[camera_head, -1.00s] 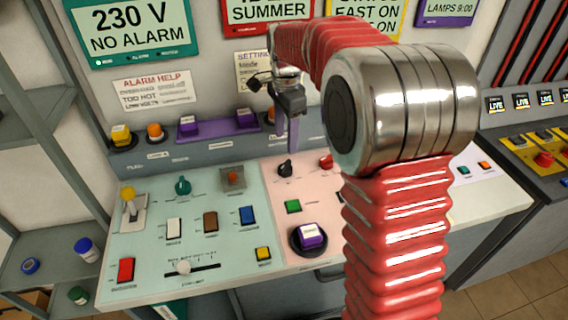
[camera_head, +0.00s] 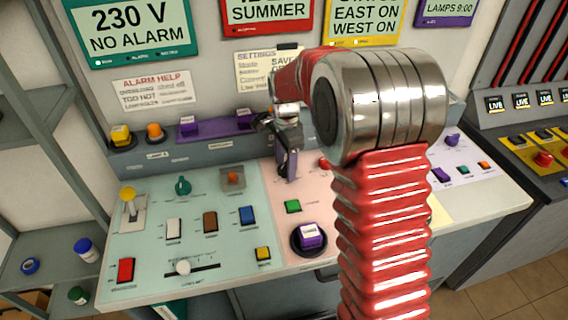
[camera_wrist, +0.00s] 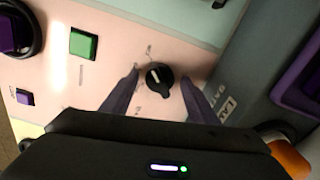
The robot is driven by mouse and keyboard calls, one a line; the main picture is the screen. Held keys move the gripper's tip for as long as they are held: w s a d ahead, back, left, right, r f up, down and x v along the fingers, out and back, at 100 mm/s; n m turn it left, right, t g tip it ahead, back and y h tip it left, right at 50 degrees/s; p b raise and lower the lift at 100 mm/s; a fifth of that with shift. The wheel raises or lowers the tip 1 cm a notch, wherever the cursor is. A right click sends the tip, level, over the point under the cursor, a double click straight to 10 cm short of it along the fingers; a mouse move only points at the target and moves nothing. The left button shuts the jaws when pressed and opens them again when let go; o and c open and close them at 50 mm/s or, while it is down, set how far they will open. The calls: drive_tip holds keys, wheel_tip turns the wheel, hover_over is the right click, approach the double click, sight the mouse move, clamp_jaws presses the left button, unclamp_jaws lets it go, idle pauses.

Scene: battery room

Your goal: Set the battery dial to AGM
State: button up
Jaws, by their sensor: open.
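A small black dial (camera_wrist: 158,77) with a white pointer line sits on the pink panel in the wrist view. Small labels stand around it, too blurred to read. My gripper (camera_wrist: 157,82) is open, with one finger on each side of the dial; I cannot tell whether either finger touches it. In the head view my gripper (camera_head: 287,172) points down at the pink panel and hides the dial.
A green button (camera_head: 292,206) and a purple button on a round black base (camera_head: 310,236) lie nearer the front. A red knob (camera_head: 324,162) is close on the right. The upright back ledge (camera_head: 185,158) rises behind the dial.

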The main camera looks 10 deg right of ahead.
drive_tip(key=c, duration=1)
drive_tip(key=shift+a, duration=0.1)
drive_tip(key=shift+c, duration=0.2)
